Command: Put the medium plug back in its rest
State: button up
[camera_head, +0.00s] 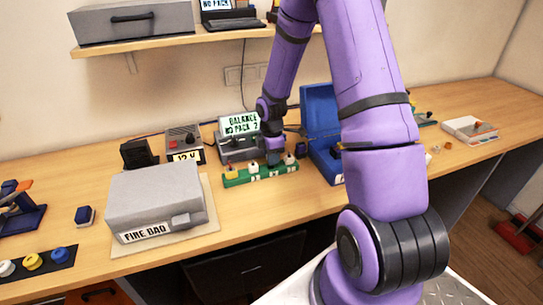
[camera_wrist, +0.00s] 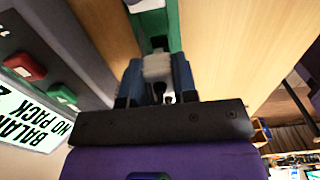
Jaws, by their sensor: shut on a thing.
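My gripper (camera_head: 274,159) is over the strip between the white and red-topped plugs. In the wrist view my blue fingers (camera_wrist: 155,82) are shut on a pale grey plug (camera_wrist: 157,67). The green strip (camera_wrist: 160,24) runs up from it there. Whether the held plug is seated in the strip or just above it, I cannot tell.
A balance unit (camera_head: 240,146) with a lit screen stands close behind the strip. A blue open case (camera_head: 320,110) is at the right. A grey box (camera_head: 155,197) labelled FIRE BAG and a 12 V supply (camera_head: 183,142) are at the left. The table front is clear.

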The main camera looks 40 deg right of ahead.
jog(key=shift+f, duration=1.35)
jog(key=o, duration=1)
notch_tip(320, 180, up, 11)
jog(key=shift+f, duration=0.1)
